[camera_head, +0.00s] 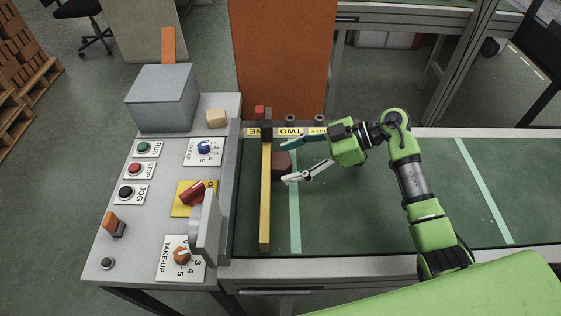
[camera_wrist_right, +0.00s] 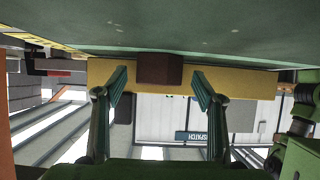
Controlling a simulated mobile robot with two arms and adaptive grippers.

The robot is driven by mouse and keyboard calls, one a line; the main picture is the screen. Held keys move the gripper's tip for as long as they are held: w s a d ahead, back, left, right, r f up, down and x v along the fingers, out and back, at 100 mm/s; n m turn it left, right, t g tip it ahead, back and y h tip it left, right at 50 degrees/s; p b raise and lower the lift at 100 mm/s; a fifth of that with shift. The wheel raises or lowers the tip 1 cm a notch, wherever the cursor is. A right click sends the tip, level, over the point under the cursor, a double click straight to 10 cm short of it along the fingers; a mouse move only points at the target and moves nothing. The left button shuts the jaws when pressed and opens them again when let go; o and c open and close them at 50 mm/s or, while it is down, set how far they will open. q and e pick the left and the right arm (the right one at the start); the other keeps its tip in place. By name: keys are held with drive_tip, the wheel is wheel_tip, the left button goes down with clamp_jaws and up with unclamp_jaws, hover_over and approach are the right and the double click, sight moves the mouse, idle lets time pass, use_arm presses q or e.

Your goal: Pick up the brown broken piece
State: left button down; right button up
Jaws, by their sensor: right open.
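The brown broken piece (camera_head: 281,163) lies on the green belt, against or very near the right side of a yellow bar. My right gripper (camera_head: 288,160) is open, its fingers pointing left toward the piece, one finger on the far side and one on the near side. In the right wrist view the brown piece (camera_wrist_right: 160,69) sits between the two open fingertips (camera_wrist_right: 160,78), in front of the yellow bar (camera_wrist_right: 240,82). The fingers do not appear to touch it. My left gripper is not in view.
The yellow bar (camera_head: 265,200) runs across the belt (camera_head: 350,225). A grey control panel (camera_head: 150,215) with buttons, knobs and a lever stands to the left. A grey box (camera_head: 163,98) and a small tan block (camera_head: 216,117) sit on it. The belt on the right is clear.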

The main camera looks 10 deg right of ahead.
drive_tip(key=shift+x, duration=0.85)
drive_tip(key=shift+d, duration=0.1)
drive_tip(key=c, duration=1.2)
drive_tip(key=shift+c, duration=0.2)
drive_tip(key=shift+d+r, duration=0.2)
drive_tip(key=shift+r, duration=0.15)
drive_tip(key=r, duration=0.4)
drive_tip(key=r+b, duration=0.1)
drive_tip(key=r, duration=0.1)
drive_tip(key=shift+d+r, duration=0.1)
drive_tip(key=shift+d, duration=0.25)
drive_tip(key=s+d+b, duration=0.1)
drive_tip(key=s+d, duration=0.1)
drive_tip(key=d, duration=0.7)
drive_tip(key=s+d+b, duration=0.2)
drive_tip(key=d, duration=0.7)
drive_tip(key=shift+d, duration=0.25)
